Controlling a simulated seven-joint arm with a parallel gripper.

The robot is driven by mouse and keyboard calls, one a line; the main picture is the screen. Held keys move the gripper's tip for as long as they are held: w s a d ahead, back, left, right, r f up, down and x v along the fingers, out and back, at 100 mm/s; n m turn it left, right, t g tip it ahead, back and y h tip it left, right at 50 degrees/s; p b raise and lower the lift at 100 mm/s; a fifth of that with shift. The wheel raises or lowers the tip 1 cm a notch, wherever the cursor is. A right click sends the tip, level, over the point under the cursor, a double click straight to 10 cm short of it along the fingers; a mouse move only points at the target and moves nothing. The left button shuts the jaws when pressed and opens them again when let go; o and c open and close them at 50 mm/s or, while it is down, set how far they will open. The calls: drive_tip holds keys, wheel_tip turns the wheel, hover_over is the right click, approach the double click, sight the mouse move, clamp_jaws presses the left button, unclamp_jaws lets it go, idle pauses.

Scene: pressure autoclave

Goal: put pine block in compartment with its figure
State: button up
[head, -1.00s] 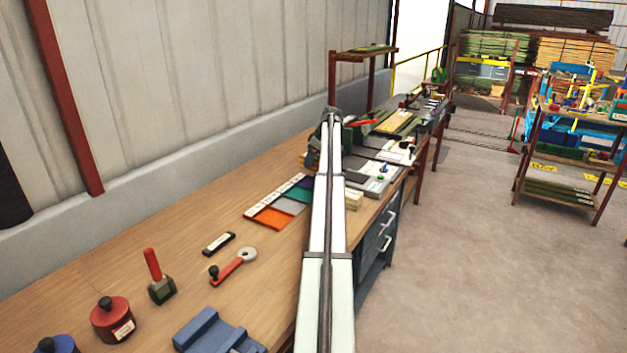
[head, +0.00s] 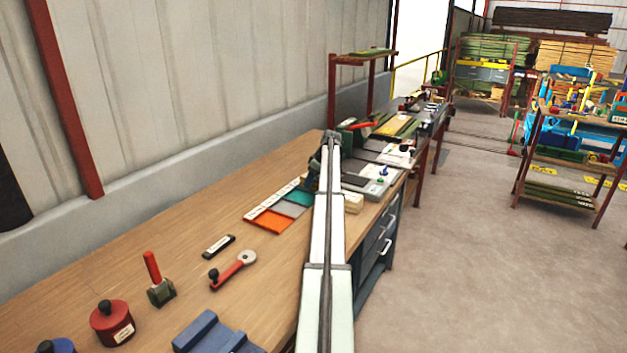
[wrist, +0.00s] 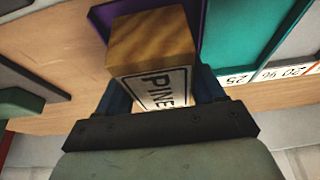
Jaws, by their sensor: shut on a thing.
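My gripper (wrist: 160,92) is shut on the pine block (wrist: 152,45), a wooden block with a white label reading PINE. In the wrist view the block covers much of the purple compartment (wrist: 193,14). The teal compartment (wrist: 237,35) lies right of it, then a grey one (wrist: 300,40). White figure labels (wrist: 262,76) run along their ends; one seems to read 20 %, others are only partly legible. In the head view my gripper (head: 318,172) is over the far end of the compartment tray, with orange (head: 270,221), grey and teal showing. The block is hidden there.
A pale wooden block (head: 352,203) stands right of my arm near the bench's front edge. A grey device (head: 380,186) with knobs is beyond it. A black-handled bar (head: 219,246) and a red lever tool (head: 233,270) lie nearer. The bench between is clear.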

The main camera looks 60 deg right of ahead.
drive_tip(key=shift+f, duration=0.15)
drive_tip(key=o, duration=1.3)
drive_tip(key=v, duration=1.2)
drive_tip(key=shift+s, duration=0.1)
